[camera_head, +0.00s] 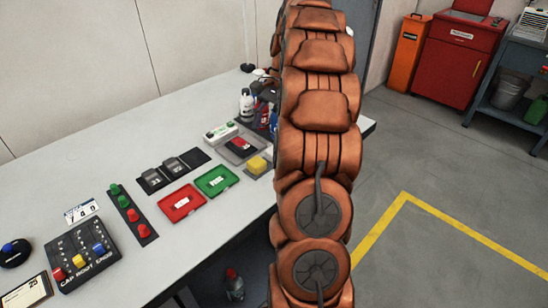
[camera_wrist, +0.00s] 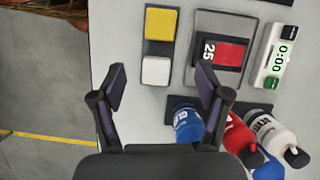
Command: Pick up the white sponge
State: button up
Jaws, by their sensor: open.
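In the wrist view the white sponge (camera_wrist: 156,71) lies on a dark grey pad (camera_wrist: 155,48), just below a yellow sponge (camera_wrist: 160,23) on the same pad. My gripper (camera_wrist: 161,75) is open and empty. In the picture its two fingers lie on either side of the white sponge, with the sponge between the tips; I cannot tell the height above it. In the head view the yellow sponge (camera_head: 257,165) shows beside my arm. The white sponge and my gripper are hidden there by the arm.
A grey tray with a red item (camera_wrist: 231,54) and a timer (camera_wrist: 278,57) lie right of the sponges. The table's edge is left.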

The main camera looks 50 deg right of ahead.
jog(key=d+f+m, duration=0.2)
jog(key=d, duration=0.3)
jog(key=shift+p+x, duration=0.5)
jog(key=shift+x, duration=3.25)
jog(key=shift+s+a+r, duration=0.1)
jog(key=shift+a, duration=0.1)
jog(key=c, duration=0.9)
